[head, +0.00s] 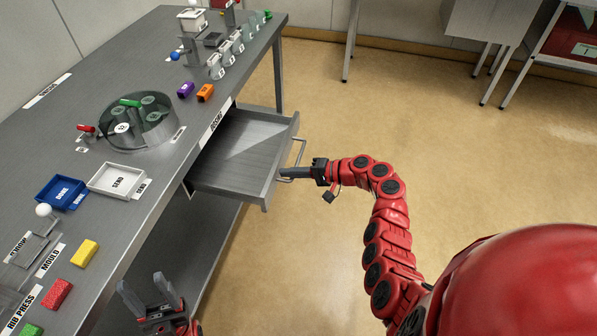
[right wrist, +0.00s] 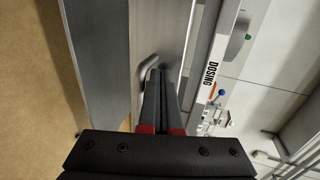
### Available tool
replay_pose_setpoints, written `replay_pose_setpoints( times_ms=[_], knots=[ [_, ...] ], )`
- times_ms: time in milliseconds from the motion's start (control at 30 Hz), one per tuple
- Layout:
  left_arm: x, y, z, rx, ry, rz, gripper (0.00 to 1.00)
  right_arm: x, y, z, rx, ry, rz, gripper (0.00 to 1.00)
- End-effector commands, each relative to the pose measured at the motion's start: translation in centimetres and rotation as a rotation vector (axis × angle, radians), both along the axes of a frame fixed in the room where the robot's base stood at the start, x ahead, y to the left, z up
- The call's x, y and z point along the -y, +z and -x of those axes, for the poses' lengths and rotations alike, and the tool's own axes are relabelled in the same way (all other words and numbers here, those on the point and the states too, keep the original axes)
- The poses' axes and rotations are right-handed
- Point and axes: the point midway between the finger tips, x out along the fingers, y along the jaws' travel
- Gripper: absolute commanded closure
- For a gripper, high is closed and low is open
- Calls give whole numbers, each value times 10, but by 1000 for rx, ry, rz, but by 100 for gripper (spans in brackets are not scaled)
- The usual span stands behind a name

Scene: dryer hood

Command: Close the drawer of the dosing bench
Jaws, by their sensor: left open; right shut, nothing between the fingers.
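The drawer (head: 240,150) of the grey dosing bench (head: 155,185) is pulled out and looks empty. Its front panel (head: 281,165) carries a bar handle (head: 300,158), which also shows in the right wrist view (right wrist: 146,70). My right gripper (head: 284,173) is shut with nothing between its fingers. Its fingertips are at the drawer front, close beside the near end of the handle; I cannot tell whether they touch. My left gripper (head: 143,281) is open and empty, low beside the bench's near front edge, away from the drawer.
On the bench top stand a round glass-like carousel (head: 138,122), a blue tray (head: 61,192), a white tray (head: 116,180) and several coloured blocks. A bench leg (head: 278,75) stands beyond the drawer. The floor (head: 370,110) right of the drawer is clear.

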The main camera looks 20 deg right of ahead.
Motion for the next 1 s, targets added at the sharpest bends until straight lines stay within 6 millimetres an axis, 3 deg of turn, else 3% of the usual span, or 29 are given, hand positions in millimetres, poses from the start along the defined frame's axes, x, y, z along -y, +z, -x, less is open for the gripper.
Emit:
replay_pose_setpoints(
  times_ms=[367, 567, 767, 1000],
  knots=[
    [0, 0, 0, 0, 0, 0, 44, -1, -1, -1, 0, -1, 0, 100],
    [0, -4, 0, 0, 0, 0, 44, -15, -2, -10, 0, 1, 0, 100],
    [0, -17, 0, 0, 0, 0, 44, -54, -3, -35, 2, 6, 1, 100],
    [0, -52, 0, 0, 0, 0, 44, -115, -9, -75, 2, 8, 4, 100]
  ],
)
